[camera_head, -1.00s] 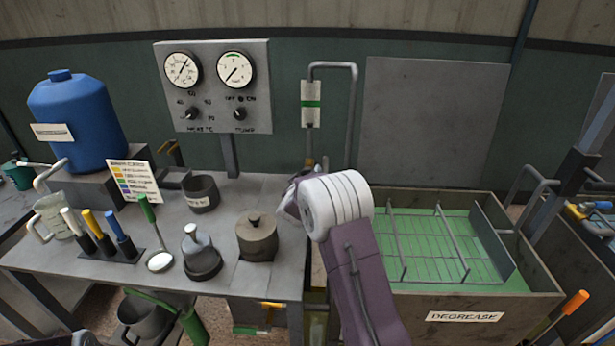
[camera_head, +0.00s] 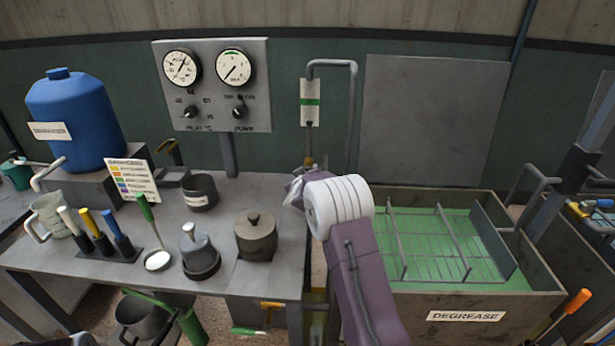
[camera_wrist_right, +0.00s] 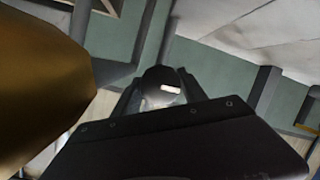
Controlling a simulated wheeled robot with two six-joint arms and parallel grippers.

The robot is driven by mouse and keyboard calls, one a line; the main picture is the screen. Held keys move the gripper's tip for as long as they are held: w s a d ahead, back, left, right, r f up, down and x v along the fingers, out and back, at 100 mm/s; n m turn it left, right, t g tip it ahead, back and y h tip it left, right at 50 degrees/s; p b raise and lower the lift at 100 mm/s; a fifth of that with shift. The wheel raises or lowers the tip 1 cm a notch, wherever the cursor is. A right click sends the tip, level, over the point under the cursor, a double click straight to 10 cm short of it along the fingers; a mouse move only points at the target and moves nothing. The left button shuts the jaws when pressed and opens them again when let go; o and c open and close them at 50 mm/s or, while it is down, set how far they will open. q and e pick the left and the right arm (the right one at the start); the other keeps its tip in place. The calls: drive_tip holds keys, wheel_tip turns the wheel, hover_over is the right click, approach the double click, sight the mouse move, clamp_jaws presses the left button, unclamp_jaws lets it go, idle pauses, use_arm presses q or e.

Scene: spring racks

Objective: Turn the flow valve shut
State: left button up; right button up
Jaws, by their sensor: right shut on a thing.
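In the head view, a vertical pipe drops from the flow gauge (camera_head: 310,102) with its green band to a small brass fitting (camera_head: 309,161), which looks like the flow valve's body. My right gripper (camera_head: 294,190) is just below this fitting, partly hidden behind my white wrist. In the right wrist view a large brass-coloured part (camera_wrist_right: 40,85) fills the left side, very close. The dark jaws (camera_wrist_right: 160,88) are shut around a dark rounded piece with a pale mark, seemingly the valve's handle. Its turn angle is hidden.
On the bench to the left are a lidded pot (camera_head: 256,238), a weight-like dark cup (camera_head: 200,260) and a tool stand (camera_head: 110,255). A gauge panel (camera_head: 212,85) stands behind.

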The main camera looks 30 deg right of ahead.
drive_tip(key=shift+f+m+b, duration=0.1)
drive_tip(key=shift+m+b, duration=0.3)
drive_tip(key=shift+m, duration=0.1)
use_arm(q)
drive_tip(key=shift+f, duration=0.7)
use_arm(e)
drive_tip(key=o, duration=1.4)
drive_tip(key=shift+a, duration=0.1)
drive_tip(key=shift+c, duration=0.2)
